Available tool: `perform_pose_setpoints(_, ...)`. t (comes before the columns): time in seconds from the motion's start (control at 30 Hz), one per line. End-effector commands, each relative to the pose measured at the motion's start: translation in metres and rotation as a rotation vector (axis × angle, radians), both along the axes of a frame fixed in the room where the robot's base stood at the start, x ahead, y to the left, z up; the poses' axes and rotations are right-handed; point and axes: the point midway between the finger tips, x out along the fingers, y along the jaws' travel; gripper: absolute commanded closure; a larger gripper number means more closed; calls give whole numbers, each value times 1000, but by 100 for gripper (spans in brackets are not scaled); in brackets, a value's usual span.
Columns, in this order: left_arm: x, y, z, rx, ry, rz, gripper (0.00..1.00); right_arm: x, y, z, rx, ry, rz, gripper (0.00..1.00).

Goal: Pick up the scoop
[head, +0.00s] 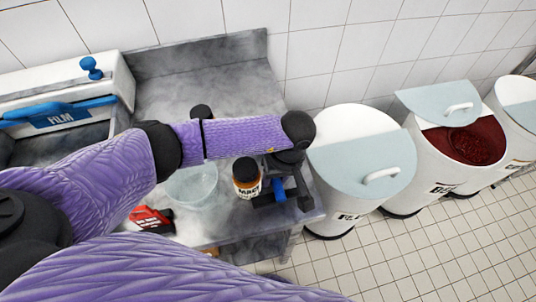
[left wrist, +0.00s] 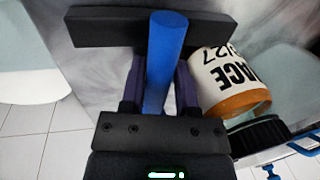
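The scoop shows as a blue handle (head: 279,190) at the right front corner of the grey worktop, and its scoop end cannot be made out. The handle also shows in the left wrist view (left wrist: 165,60), standing between the fingers. My left gripper (head: 285,175) reaches down over the handle from above. In the left wrist view, its two dark fingers (left wrist: 160,85) lie close against both sides of the handle. A black bar (left wrist: 105,28) lies across behind the handle. My right gripper is out of view; only a purple arm shows at the bottom.
A labelled jar (head: 246,178) stands just left of the handle. A clear bowl (head: 192,185) and a red-and-black item (head: 150,219) are further left. A film sealer (head: 60,115) is at the left. White lidded bins (head: 345,200) stand right of the worktop (head: 205,85).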

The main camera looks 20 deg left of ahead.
Motion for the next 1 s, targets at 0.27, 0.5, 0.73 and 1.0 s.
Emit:
perform_pose_setpoints(0.27, 0, 0, 0, -1, -1, 1, 78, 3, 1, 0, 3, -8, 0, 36)
perform_pose_setpoints(0.5, 0, 0, 0, -2, -1, 1, 100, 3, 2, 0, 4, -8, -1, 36)
perform_pose_setpoints(0.73, 0, 0, 0, -2, -1, 1, 100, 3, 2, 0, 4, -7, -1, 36)
perform_pose_setpoints(1.0, 1, 0, 21, -3, -5, 1, 100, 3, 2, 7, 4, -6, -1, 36)
